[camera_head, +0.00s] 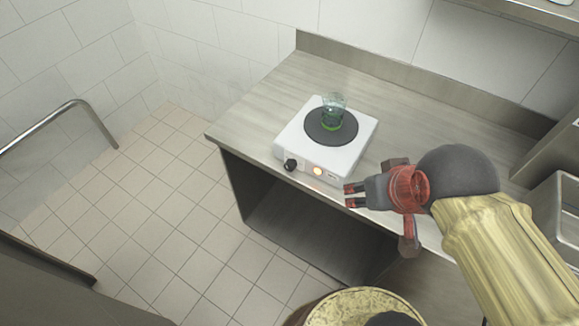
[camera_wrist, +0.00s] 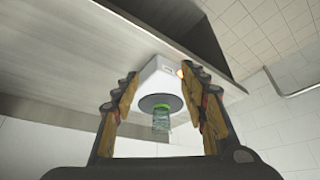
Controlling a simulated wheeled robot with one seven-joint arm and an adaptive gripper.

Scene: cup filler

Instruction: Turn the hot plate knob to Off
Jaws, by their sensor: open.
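A white hot plate (camera_head: 352,142) with a dark round heating disc (camera_head: 318,128) stands on the counter. Its black knob (camera_head: 291,165) is on the front face at the left, beside a glowing orange light (camera_head: 318,171). A clear glass with a green base (camera_head: 334,108) stands on the disc. My gripper (camera_head: 349,195) is open and empty, in front of the hot plate's right front corner, apart from the knob. In the wrist view, the hot plate (camera_wrist: 152,87) and glass (camera_wrist: 161,120) appear upside down between my open fingers (camera_wrist: 163,105). The knob is not clearly visible there.
The grey counter (camera_head: 262,103) has a raised back edge and open space below. A metal sink (camera_head: 557,222) is at the right. A metal rail (camera_head: 50,123) stands at the left. The tiled floor is clear left of the counter.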

